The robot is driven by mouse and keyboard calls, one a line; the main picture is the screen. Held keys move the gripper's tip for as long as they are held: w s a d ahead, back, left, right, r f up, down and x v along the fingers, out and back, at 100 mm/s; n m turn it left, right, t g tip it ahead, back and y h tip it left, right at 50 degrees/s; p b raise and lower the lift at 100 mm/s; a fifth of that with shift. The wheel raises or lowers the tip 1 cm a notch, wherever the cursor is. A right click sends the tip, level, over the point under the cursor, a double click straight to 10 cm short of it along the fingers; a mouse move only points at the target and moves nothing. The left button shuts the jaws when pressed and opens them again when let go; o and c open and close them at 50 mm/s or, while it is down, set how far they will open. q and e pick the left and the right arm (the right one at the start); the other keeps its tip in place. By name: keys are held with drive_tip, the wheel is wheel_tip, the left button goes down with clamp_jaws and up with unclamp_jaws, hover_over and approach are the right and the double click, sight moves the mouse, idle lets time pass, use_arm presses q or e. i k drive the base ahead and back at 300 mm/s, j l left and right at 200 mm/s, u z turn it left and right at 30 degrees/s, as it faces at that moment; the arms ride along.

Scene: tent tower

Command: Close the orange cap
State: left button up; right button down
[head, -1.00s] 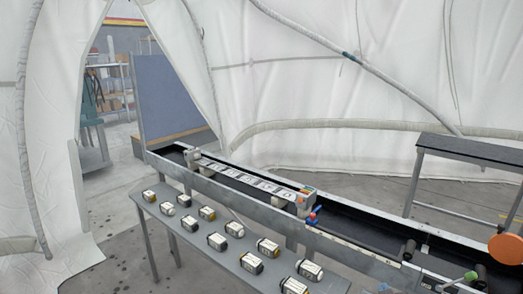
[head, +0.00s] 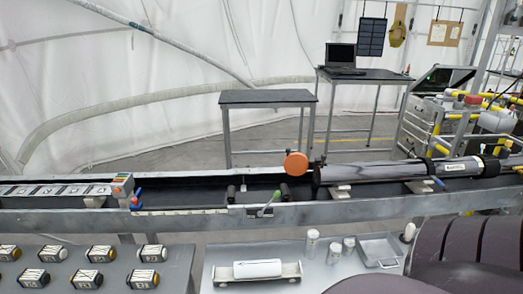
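The orange cap (head: 296,165) is a round disc near the middle of the head view. It faces me and stands out at the left end of a long dark and silver tube (head: 370,171), which lies along the metal trough. The cap looks swung open beside the tube's end; its hinge is too small to make out. Neither of my grippers is in view.
The long trough (head: 230,217) runs across the view. Before it are a grey table (head: 90,258) with several labelled blocks and a bench with a white cylinder (head: 257,268), small jars and a metal tray (head: 379,249). Large dark rounded shapes fill the bottom right.

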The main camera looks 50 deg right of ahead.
sight(295, 163)
drive_tip(key=z, duration=1.95)
